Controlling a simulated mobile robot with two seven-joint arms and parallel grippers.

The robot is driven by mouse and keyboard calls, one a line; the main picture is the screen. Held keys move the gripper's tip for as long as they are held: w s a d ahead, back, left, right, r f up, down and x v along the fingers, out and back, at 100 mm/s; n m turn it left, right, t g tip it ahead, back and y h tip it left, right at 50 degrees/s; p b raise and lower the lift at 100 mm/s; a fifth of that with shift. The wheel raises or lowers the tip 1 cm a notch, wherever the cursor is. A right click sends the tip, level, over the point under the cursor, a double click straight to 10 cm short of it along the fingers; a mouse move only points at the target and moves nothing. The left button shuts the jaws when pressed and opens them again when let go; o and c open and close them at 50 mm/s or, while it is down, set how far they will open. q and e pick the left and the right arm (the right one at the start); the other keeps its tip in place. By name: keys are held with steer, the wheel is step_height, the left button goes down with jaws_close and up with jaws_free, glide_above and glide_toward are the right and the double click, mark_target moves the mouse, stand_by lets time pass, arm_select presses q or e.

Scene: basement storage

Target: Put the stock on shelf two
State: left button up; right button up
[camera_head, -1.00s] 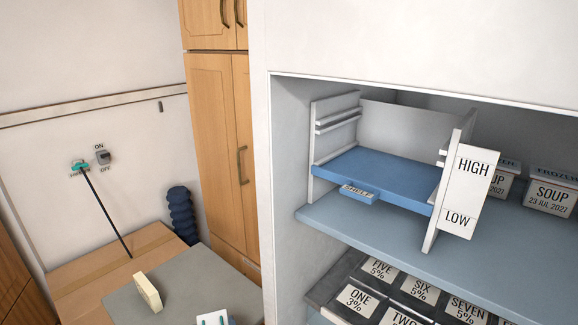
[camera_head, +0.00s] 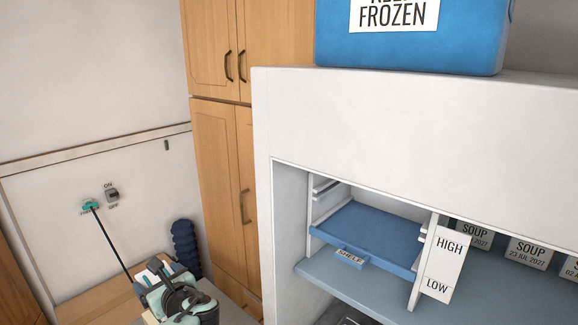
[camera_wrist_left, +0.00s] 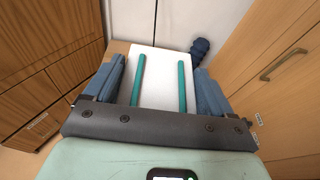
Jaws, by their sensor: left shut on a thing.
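My left gripper (camera_head: 156,271) is at the bottom left of the head view, over the worktop area. It is shut on a white block with two teal strips (camera_head: 154,266). The left wrist view shows this white block (camera_wrist_left: 160,68) between the blue finger pads; no label on it can be read. A blue shelf (camera_head: 372,228) tagged "SHELF" sits in a white rack inside the open cabinet, to the right of the gripper. The shelf's visible top is bare. A panel (camera_head: 445,264) on the rack reads HIGH above and LOW below. My right gripper is not in view.
White tubs labelled SOUP (camera_head: 525,252) stand right of the rack on the cabinet's blue-grey board (camera_head: 345,287). A blue box reading FROZEN (camera_head: 440,45) stands on the cabinet top. A wall switch (camera_head: 112,194), a teal-ended rod (camera_head: 110,238) and a dark ribbed object (camera_head: 186,245) are at left.

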arm_select(q)
steer(key=shift+n, duration=0.3)
steer(key=r, duration=0.2)
steer(key=a+r+p, duration=0.1)
steer(key=r, duration=0.1)
steer(key=shift+w+r, duration=0.2)
steer(key=s+d+f+m+t+h, duration=0.2)
steer(key=d+f, duration=0.4)
steer(key=f, duration=0.3)
steer(key=s+d+f+m+t+h, duration=0.2)
steer(key=d+f+m+h, duration=0.2)
steer(key=d+f, duration=0.3)
step_height(320, 180, down, 4)
steer(key=shift+s+r, duration=0.25)
steer(key=shift+s, duration=0.15)
steer(key=shift+a, duration=0.1)
